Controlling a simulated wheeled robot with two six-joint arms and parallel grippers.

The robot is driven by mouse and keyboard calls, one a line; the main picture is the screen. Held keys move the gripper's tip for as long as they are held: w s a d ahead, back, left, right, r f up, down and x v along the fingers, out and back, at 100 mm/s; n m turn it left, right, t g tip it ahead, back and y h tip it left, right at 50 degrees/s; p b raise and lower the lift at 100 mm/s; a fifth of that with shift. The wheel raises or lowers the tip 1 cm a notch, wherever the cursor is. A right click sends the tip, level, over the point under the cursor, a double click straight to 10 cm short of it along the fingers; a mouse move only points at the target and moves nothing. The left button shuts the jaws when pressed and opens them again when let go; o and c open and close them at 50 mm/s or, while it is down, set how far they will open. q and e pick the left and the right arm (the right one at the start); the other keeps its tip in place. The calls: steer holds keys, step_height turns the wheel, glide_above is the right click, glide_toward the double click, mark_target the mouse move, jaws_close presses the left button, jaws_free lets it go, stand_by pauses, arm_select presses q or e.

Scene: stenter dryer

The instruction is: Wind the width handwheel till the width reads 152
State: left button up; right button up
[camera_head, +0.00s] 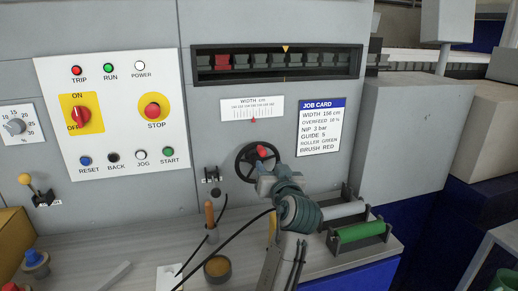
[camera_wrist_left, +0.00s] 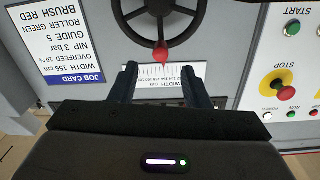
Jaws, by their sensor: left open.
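The black width handwheel (camera_head: 240,168) is on the grey machine front, with a red knob (camera_head: 263,152) near the top of its rim. My left gripper (camera_head: 265,178) is in front of the wheel's lower right part and hides some of it. In the left wrist view, which is upside down, the gripper (camera_wrist_left: 160,72) is open and empty. The wheel (camera_wrist_left: 158,12) and red knob (camera_wrist_left: 160,53) show beyond its fingertips, the knob lined up between them. The white width scale (camera_head: 252,108) has a red pointer below its middle; its numbers are too small to read. My right gripper is out of view.
The job card (camera_head: 318,127) right of the wheel says width 156 cm. A switch panel (camera_head: 110,115) with a red stop button is at the left. On the bench stand a wooden-handled tool (camera_head: 210,215), a brown pot (camera_head: 217,268) and a green roller (camera_head: 360,232).

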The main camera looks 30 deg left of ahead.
mark_target(263, 155)
arm_select(q)
steer(key=p+x, duration=0.1)
steer(key=x, duration=0.3)
steer(key=p+x, duration=0.2)
steer(key=x, duration=0.3)
steer(key=shift+r, duration=0.2)
steer(key=shift+w+a+f, duration=0.1)
steer(key=shift+w+a, duration=0.15)
steer(key=shift+a, duration=0.05)
jaws_close()
